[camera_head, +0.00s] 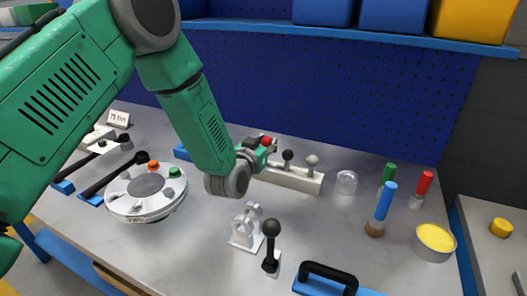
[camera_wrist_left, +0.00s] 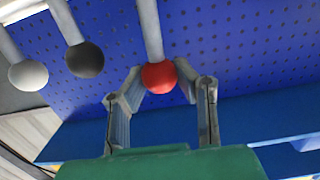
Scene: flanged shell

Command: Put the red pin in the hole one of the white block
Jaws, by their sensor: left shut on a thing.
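The red pin has a red ball head (camera_head: 267,140) and a grey shaft. In the left wrist view its head (camera_wrist_left: 159,77) sits between the fingertips of my left gripper (camera_wrist_left: 160,80), which is shut on it. In the head view my left gripper (camera_head: 262,149) is at the left end of the white block (camera_head: 290,179). The shaft runs out of the wrist view, so I cannot tell whether its end is in a hole. A black-headed pin (camera_head: 288,156) and a white-headed pin (camera_head: 312,160) stand upright in the block. My right gripper is not in view.
A clear dome (camera_head: 346,182) stands right of the block. Green (camera_head: 388,175), blue (camera_head: 385,203) and red (camera_head: 424,184) cylinders and a yellow-filled bowl (camera_head: 435,241) are farther right. A round button box (camera_head: 146,192) is left. A black-knobbed lever (camera_head: 271,245) stands in front.

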